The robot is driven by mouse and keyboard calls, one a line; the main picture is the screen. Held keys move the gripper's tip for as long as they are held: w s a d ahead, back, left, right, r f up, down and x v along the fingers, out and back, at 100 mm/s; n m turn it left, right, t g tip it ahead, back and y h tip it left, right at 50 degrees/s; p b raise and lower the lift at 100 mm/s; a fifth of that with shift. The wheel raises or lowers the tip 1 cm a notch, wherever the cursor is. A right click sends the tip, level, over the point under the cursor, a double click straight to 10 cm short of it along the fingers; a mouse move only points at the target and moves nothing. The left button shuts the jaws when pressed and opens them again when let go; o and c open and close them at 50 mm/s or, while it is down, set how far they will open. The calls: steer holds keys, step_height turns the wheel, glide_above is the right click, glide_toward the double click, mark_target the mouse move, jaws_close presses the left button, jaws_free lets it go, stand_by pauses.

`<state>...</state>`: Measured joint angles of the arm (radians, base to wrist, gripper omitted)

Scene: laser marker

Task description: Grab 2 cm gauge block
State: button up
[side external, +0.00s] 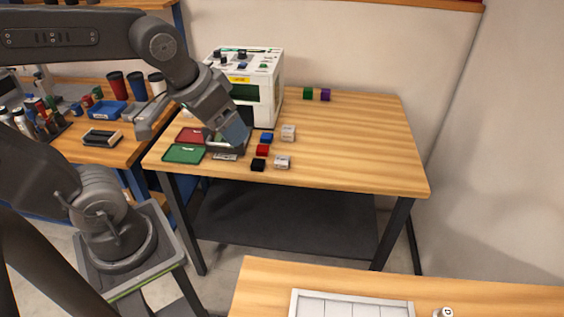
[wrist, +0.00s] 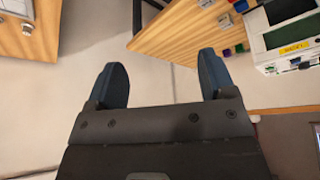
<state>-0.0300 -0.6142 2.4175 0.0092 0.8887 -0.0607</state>
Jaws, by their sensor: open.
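Two small pale grey blocks on the wooden table look like gauge blocks: one farther back (side external: 288,132) and one nearer the front (side external: 282,162). Their size marks are too small to read, so I cannot tell which is 2 cm. Two grey blocks also show at the top of the wrist view, one lower (wrist: 224,20) and one at the edge (wrist: 205,3). My gripper (side external: 237,134) appears left of the blocks in the side view. In the wrist view my gripper (wrist: 161,75) has its dark blue fingers wide apart, with only bare floor and wall between them.
Blue (side external: 266,138), red (side external: 262,150) and black (side external: 258,165) blocks sit beside the grey ones. A red tray (side external: 190,134) and green tray (side external: 184,153) lie left. The white laser marker (side external: 264,70) stands behind. The table's right side is clear.

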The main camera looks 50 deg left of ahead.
steer(key=w+a+f+n+g, duration=0.2)
steer(key=w+a+n, duration=0.15)
steer(key=w, duration=0.55)
steer(key=n+g, duration=0.2)
steer(key=n, duration=0.3)
glide_above(282, 159)
steer(key=s+d, duration=0.1)
steer(key=shift+m+y, duration=0.25)
steer(key=shift+y, duration=0.15)
step_height(282, 159, down, 22)
steer(key=shift+d+r, duration=0.1)
steer(key=shift+d, duration=0.05)
steer(key=shift+w+a+f, duration=0.15)
steer(key=shift+a+f, duration=0.05)
steer(key=shift+f, duration=0.8)
steer(key=shift+w+a+f, duration=0.15)
steer(key=shift+f, duration=0.85)
steer(key=shift+w+a+f, duration=0.15)
steer(key=shift+a+f, duration=0.05)
steer(key=shift+f, duration=0.8)
steer(key=c, duration=1)
